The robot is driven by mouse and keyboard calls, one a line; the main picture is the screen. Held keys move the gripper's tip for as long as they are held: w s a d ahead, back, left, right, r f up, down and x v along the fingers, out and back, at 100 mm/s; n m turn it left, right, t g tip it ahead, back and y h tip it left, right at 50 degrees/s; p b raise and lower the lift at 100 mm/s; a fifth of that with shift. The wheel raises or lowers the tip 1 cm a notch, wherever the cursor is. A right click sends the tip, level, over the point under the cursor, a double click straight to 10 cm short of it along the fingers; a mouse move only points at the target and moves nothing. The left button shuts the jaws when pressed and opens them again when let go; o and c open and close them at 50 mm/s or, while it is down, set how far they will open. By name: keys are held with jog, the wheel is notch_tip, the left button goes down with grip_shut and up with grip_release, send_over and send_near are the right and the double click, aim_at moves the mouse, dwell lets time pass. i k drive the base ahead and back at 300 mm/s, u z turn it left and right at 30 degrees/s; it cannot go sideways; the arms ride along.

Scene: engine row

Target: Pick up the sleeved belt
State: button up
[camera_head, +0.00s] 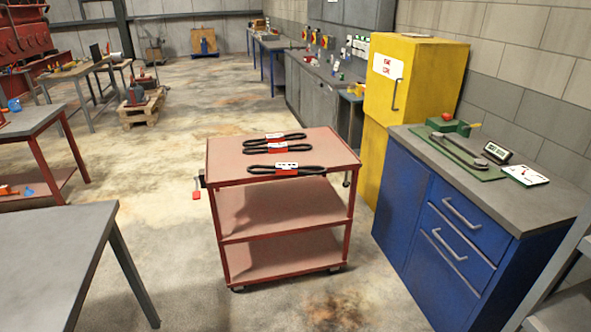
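Three black looped belts lie on the top shelf of a red trolley (228,160) in the middle of the head view. The back belt (292,136), the middle belt (298,148) and the front belt (308,170) each have a red and white band around the middle. The loops lie flat, roughly side to side, one behind another. The front one is set apart from the other two. I cannot read the bands or tell which one is meant by the sleeved belt. My gripper is not in view.
A blue cabinet (405,185) with a grey worktop stands right of the trolley, a yellow cabinet (412,75) behind it. A grey table (50,260) is at front left. A red-legged bench (30,120) is further back. Floor left of the trolley is open.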

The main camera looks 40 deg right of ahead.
aim_at(283, 169)
jog(key=z, duration=0.1)
jog(key=i, duration=0.85)
jog(key=u, duration=0.25)
